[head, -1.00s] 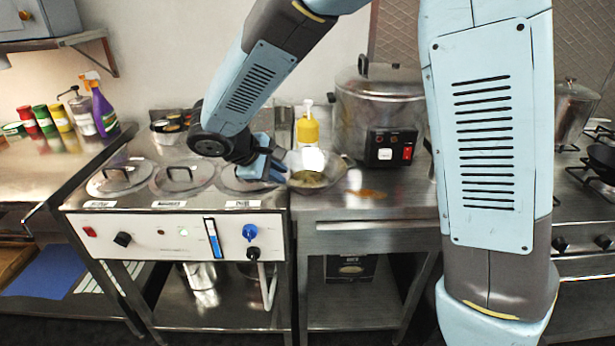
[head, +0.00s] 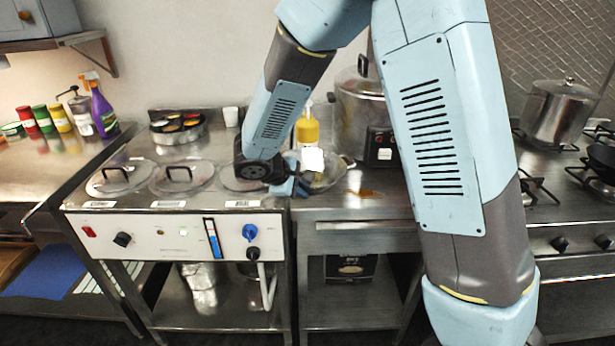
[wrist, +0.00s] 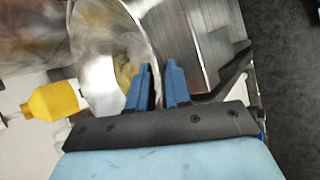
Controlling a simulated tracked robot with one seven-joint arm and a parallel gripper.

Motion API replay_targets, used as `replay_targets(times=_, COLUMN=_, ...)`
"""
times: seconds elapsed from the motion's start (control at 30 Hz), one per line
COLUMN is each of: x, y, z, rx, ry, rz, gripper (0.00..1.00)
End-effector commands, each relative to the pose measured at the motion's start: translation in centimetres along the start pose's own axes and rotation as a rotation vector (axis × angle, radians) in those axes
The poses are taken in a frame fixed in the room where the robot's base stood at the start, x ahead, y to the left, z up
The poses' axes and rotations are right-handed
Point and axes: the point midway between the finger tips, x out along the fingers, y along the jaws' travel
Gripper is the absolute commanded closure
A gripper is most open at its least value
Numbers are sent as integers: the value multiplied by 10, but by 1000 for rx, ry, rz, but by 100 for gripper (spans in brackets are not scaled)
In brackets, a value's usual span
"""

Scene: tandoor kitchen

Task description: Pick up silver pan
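The silver pan (head: 337,176) is a shallow round pan on the steel counter beside the yellow bottle, partly hidden by my gripper in the head view. In the wrist view the silver pan (wrist: 98,82) shows its bright inner wall and some yellowish food. My gripper (head: 293,187) is at the pan's left side. In the wrist view my gripper (wrist: 158,66) has its two blue fingers apart with a narrow gap.
A yellow bottle (head: 307,130) stands just behind the pan. A large steel cooker (head: 360,112) stands behind to the right. The warmer with round lids (head: 181,176) adjoins on the left. A pot (head: 562,112) stands on the stove at the right.

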Motion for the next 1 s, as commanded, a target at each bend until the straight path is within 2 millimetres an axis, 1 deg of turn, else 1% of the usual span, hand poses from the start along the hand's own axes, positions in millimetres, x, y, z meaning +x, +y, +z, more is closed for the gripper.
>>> replay_targets(times=0.03, x=6, y=0, z=0, rx=-1, ry=-2, rz=-1, gripper=81)
replay_targets(times=0.1, x=10, y=0, z=0, rx=0, ry=-1, rz=0, gripper=81)
replay_targets(times=0.3, x=11, y=0, z=0, rx=0, ry=0, rz=0, gripper=81)
replay_targets(times=0.37, x=10, y=0, z=0, rx=0, ry=0, rz=0, gripper=86)
replay_targets(times=0.5, x=10, y=0, z=0, rx=0, ry=0, rz=0, gripper=100)
replay_targets(times=1.0, x=10, y=0, z=0, rx=-1, ry=0, rz=0, gripper=100)
